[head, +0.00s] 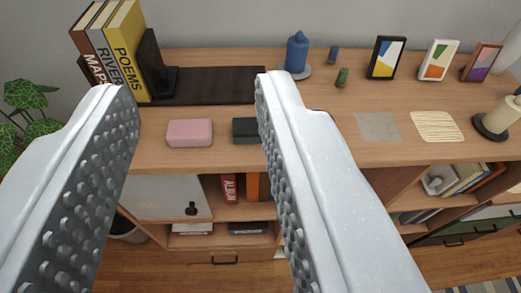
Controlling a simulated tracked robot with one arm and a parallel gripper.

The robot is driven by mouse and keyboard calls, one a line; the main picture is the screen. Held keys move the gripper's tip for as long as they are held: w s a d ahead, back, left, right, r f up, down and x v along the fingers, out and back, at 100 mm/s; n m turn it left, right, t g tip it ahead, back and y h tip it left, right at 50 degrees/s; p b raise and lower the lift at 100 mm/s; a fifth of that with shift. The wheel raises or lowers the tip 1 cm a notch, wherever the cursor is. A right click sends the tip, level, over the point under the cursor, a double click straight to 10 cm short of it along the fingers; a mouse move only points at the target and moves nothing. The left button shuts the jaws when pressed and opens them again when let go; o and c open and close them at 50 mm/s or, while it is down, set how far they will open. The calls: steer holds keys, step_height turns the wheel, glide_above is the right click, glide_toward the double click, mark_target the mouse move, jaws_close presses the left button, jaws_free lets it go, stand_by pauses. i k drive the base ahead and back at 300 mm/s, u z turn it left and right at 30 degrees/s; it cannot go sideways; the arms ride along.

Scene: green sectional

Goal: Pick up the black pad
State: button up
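A small black block-like pad (245,131) lies on the wooden sideboard top, just right of a pink pad (190,132) of similar shape. Its right end is hidden behind the right finger of my gripper (196,92). My gripper is open, with its two studded fingers wide apart and nothing between them. The fingers reach over the front of the sideboard. The pink pad and most of the black pad show in the gap between them. I cannot tell how high the fingertips are above the top.
A dark flat mat (215,86) lies behind the pads, beside books (124,50) and a black bookend (151,65). A blue jar (297,53), small frames (386,58), coasters (378,127) and a candle (499,117) stand or lie rightward. A plant (27,95) is at left.

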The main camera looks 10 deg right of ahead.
mark_target(245, 131)
steer(key=z, duration=0.05)
steer(key=i, duration=0.8)
steer(key=z, duration=0.65)
